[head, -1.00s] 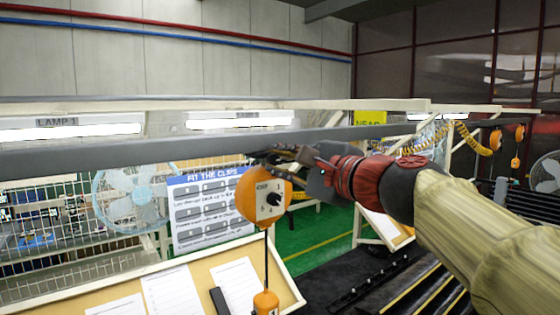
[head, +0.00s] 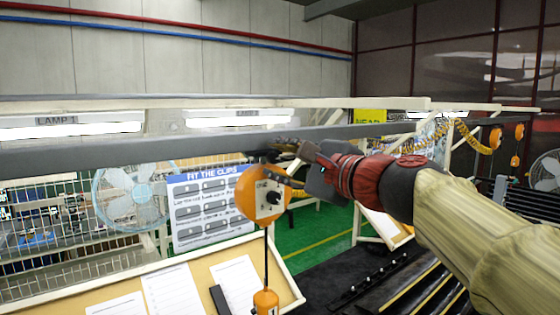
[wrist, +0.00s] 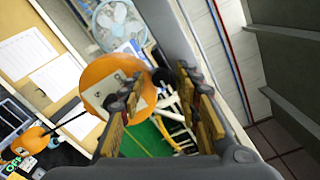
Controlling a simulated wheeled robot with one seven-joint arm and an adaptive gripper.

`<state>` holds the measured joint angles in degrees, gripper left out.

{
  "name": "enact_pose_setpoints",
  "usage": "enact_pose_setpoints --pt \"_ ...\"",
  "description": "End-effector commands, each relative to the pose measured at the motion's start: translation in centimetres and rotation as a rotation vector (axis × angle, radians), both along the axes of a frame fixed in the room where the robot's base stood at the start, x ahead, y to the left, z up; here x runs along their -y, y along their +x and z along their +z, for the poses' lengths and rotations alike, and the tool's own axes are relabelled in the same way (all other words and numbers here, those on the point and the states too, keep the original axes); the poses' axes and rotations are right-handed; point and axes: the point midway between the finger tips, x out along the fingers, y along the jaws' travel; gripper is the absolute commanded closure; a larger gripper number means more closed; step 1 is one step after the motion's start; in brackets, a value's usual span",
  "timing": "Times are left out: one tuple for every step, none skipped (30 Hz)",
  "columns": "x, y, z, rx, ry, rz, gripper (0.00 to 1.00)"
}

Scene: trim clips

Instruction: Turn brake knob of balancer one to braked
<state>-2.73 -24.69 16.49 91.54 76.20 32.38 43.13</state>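The balancer (head: 247,195) is a round orange body hanging under the grey rail, with a white dial plate (head: 264,211) and a black knob (head: 273,198) on its face. Its cord runs down to a small orange piece (head: 265,301). My gripper (head: 275,164) is open and empty, with its fingers apart at the balancer's upper right, close to the dial. In the wrist view my gripper (wrist: 159,72) shows two yellowish fingers. The left one overlaps the orange body (wrist: 97,78) and part of its plate; the knob is not clear there. The knob's exact setting is too small to read.
The grey rail (head: 130,157) runs just above the balancer. A tan board (head: 190,278) with papers lies below, and a clip poster (head: 208,208) stands behind it. A fan (head: 133,195) is at the left. More orange balancers (head: 495,139) hang far right.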

Motion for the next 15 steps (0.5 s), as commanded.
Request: enact_pose_setpoints --pt "0.0 0.0 0.0 0.001 0.000 0.000 0.63" --pt "0.0 0.0 0.0 0.001 0.000 0.000 0.63" --pt "0.0 0.0 0.1 0.001 0.000 0.000 0.63" --pt "0.0 0.0 0.1 0.001 0.000 0.000 0.63" --pt "0.0 0.0 0.1 0.001 0.000 0.000 0.63" --pt "0.0 0.0 0.1 0.001 0.000 0.000 0.63" --pt "0.0 0.0 0.1 0.001 0.000 0.000 0.63" --pt "0.0 0.0 0.1 0.001 0.000 0.000 0.63" --pt "0.1 -0.1 0.1 0.002 0.000 -0.001 0.63" --pt "0.1 -0.2 0.1 0.002 0.000 -0.001 0.63" --pt "0.2 -0.3 0.1 0.002 0.000 -0.001 0.63" --pt "0.4 -0.5 0.2 0.002 0.000 -0.001 0.63" --pt "0.6 -0.7 0.2 0.003 0.001 -0.001 0.63" --pt "0.8 -1.1 0.2 0.003 0.001 -0.003 0.63" --pt "1.2 -1.5 0.3 0.004 0.000 -0.004 0.63"
